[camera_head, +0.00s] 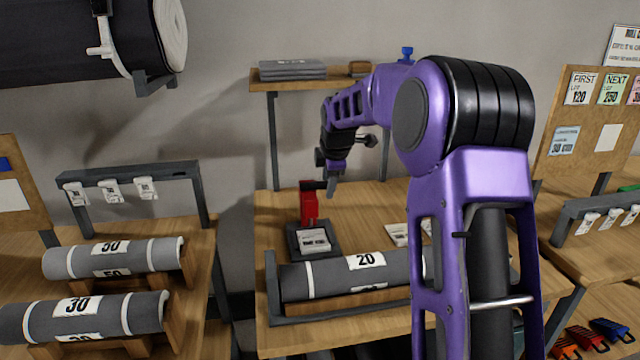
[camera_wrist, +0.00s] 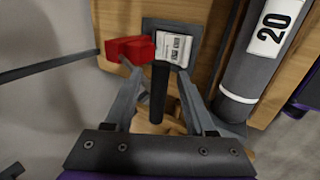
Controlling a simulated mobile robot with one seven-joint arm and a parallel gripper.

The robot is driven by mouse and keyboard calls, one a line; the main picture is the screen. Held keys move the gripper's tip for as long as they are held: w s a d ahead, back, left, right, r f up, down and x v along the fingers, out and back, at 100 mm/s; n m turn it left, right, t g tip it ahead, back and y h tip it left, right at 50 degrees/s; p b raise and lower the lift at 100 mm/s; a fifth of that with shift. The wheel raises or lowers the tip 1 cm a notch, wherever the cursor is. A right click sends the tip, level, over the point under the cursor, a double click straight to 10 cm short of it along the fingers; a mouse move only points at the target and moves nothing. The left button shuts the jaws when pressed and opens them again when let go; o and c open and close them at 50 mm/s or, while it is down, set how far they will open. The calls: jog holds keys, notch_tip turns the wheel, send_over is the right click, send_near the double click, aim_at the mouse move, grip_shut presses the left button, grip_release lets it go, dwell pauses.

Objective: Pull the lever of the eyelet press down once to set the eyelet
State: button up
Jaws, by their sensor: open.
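The eyelet press has a red body (camera_head: 309,205) and a dark base (camera_head: 324,247) on the middle table; the red body also shows in the wrist view (camera_wrist: 130,48). A white printed card (camera_head: 314,239) lies on its base. The black lever (camera_wrist: 158,92) sticks out from the press toward my gripper. My gripper (camera_wrist: 159,78) is open, with one finger on either side of the lever and visible gaps between. In the head view, my gripper (camera_head: 331,188) is beside the top of the press; my arm hides part of the table.
A grey roll marked 20 (camera_head: 345,273) lies in a cradle in front of the press. A shelf (camera_head: 290,86) with grey folded sheets stands behind. More rolls (camera_head: 85,315) lie on the left table. White cards (camera_head: 398,235) lie right of the press.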

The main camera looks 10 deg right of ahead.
jog(key=c, duration=0.8)
jog(key=shift+s+f+b, duration=0.4)
jog(key=shift+f+b, duration=0.3)
jog(key=shift+f, duration=0.1)
jog(key=shift+s+f+b, duration=0.3)
jog(key=shift+f+b, duration=0.3)
jog(key=shift+f, duration=0.35)
jog(key=shift+s+f+b, duration=0.2)
jog(key=shift+f+b, duration=0.4)
jog(key=shift+f, duration=0.2)
